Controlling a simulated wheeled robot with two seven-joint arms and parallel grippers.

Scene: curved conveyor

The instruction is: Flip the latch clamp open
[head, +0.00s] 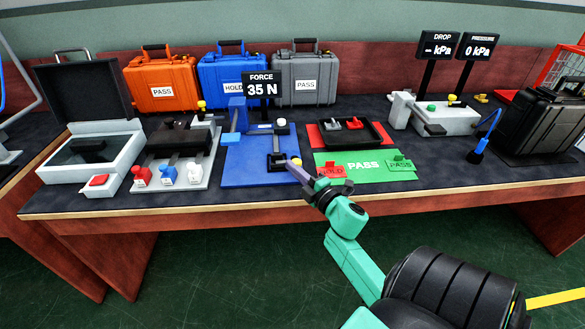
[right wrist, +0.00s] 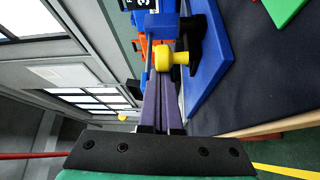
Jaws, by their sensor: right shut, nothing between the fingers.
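The latch clamp (head: 277,161) is a small black mechanism on a blue base plate (head: 250,176), in the middle of the table near its front edge. Its handle ends in a yellow knob (head: 296,162), which points right. In the right wrist view the yellow knob (right wrist: 172,58) lies right by the purple fingers. My right gripper (head: 298,173) reaches in from the lower right, its fingers shut and empty beside the knob; I cannot tell whether they touch it. The fingers (right wrist: 168,85) partly hide what lies behind them. My left gripper is not in view.
A FORCE display (head: 262,90) reading 35 N stands behind the plate. A fixture with red, blue and white knobs (head: 167,173) is to the left. A green PASS mat (head: 350,176) and a red tray mat (head: 315,136) are to the right. Cases line the back.

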